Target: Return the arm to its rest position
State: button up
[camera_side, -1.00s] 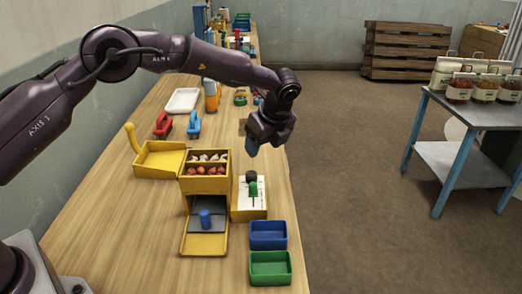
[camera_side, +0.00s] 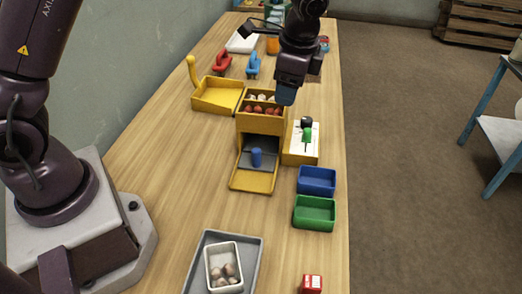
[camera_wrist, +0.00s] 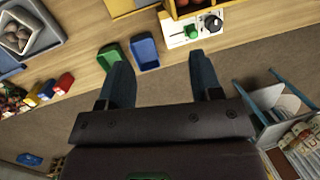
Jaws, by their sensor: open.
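My gripper (camera_side: 287,93) is in the side view above the far part of the table, just behind and right of the yellow box with red and white items. In the wrist view, my gripper (camera_wrist: 163,85) shows two blue fingers spread well apart with nothing between them. The fingers point toward the table edge and the floor. My arm reaches from its base at the left of the side view; its middle links run out of the top of the picture.
A yellow box (camera_side: 262,122) and a white panel with a green knob (camera_side: 303,155) stand below my gripper. Blue (camera_side: 317,181) and green (camera_side: 314,213) bins line the right edge. A grey tray (camera_side: 252,245) lies at the front. The table's left-middle is clear.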

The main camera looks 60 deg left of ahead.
jog(key=s+a+r+n+t, duration=0.1)
jog(key=s+r+n, duration=0.2)
jog(key=s, duration=0.5)
jog(key=s+a+r+n+t+h, duration=0.1)
jog(key=s+r+n+t, duration=0.1)
jog(key=s+r, duration=0.3)
jog(key=s+a+r+n+t+h, duration=0.1)
jog(key=s+r+n, duration=0.3)
jog(key=s, duration=0.7)
jog(key=shift+s+a+r+n+t, duration=0.15)
jog(key=shift+a+r+n+t, duration=0.2)
jog(key=shift+a+n+t, duration=0.25)
